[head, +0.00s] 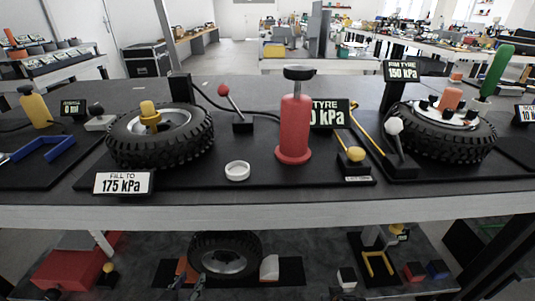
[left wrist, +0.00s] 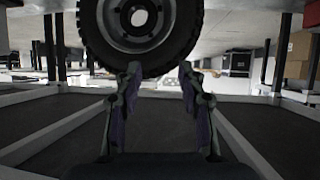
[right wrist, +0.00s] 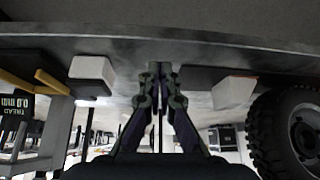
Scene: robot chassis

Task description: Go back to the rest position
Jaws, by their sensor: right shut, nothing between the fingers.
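My left gripper (head: 188,284) shows at the bottom edge of the head view, low in front of a wheel (head: 226,256) on the lower shelf. In the left wrist view its fingers (left wrist: 159,70) are spread apart and empty, with the wheel (left wrist: 140,25) just beyond the tips; I cannot tell whether they touch. My right gripper (right wrist: 160,72) has its fingertips together with nothing between them in the right wrist view. It is near the lower shelf, by a pale block (right wrist: 92,74) and another pale block (right wrist: 232,92).
The upper bench (head: 300,205) holds a left tyre (head: 160,135), a red pump (head: 294,130), a right tyre (head: 440,130), a white ring (head: 237,171) and a "175 kPa" sign (head: 123,183). The bench edge overhangs the lower shelf. A red box (head: 75,270) sits lower left.

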